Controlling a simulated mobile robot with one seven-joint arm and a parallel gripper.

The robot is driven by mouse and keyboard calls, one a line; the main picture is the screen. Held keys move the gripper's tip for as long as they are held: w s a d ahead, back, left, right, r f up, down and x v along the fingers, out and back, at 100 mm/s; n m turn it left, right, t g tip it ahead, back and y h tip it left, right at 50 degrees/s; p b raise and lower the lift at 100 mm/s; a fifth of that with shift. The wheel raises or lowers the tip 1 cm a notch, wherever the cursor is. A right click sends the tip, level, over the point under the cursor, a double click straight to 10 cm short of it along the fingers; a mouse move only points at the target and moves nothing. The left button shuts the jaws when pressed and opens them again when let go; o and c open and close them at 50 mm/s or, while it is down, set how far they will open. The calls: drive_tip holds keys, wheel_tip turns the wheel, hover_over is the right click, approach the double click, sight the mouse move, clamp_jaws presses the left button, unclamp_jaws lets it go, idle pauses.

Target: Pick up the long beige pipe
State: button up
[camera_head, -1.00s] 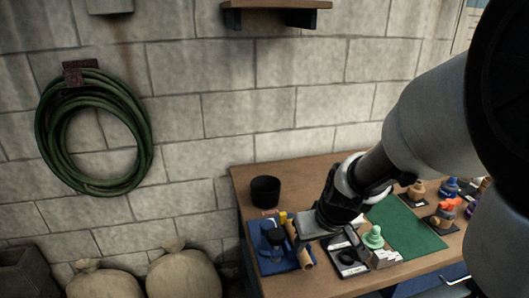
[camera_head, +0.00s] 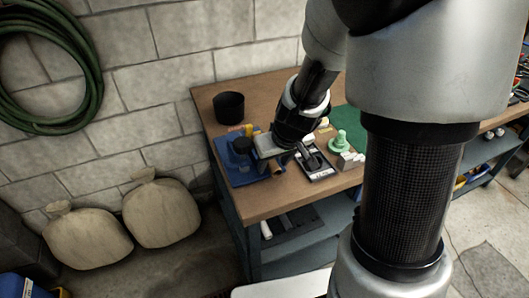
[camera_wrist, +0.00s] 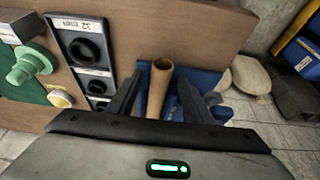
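The long beige pipe (camera_wrist: 160,88) shows in the wrist view as a hollow tan tube with its open end toward the top. It lies over a blue tray (camera_wrist: 205,82). My gripper (camera_wrist: 160,79) is open, with one finger on each side of the pipe and a visible gap on both sides. In the head view my gripper (camera_head: 277,150) is over the tray (camera_head: 243,175) at the left of the bench, and it hides most of the pipe. Only a small tan end of the pipe (camera_head: 277,169) shows below it.
A black cup (camera_head: 229,105) stands at the bench's back left. Sacks (camera_head: 161,212) lie on the floor at left. The bench's front edge is near.

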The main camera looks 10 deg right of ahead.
clamp_jaws()
drive_tip(key=shift+r, duration=0.1)
idle(0.3)
